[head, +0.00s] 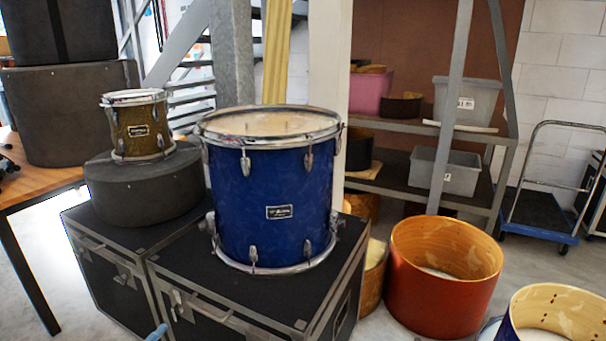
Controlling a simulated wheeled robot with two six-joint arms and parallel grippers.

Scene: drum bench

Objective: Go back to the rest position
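Neither of my grippers shows in the head view. A large blue drum (272,205) with chrome hoops and lugs stands upright on a black flight case (205,270). A small olive-gold drum (138,128) stands on a round dark grey drum case (145,188), which rests on the black case to the left. A small light-blue item (157,332) pokes in at the bottom edge; I cannot tell what it is.
A wooden table (40,180) with large dark cases is at the left. An orange-red drum shell (440,285) and another shell (555,312) stand on the floor at the right. Behind are shelves with grey bins (445,170) and a blue trolley (540,230).

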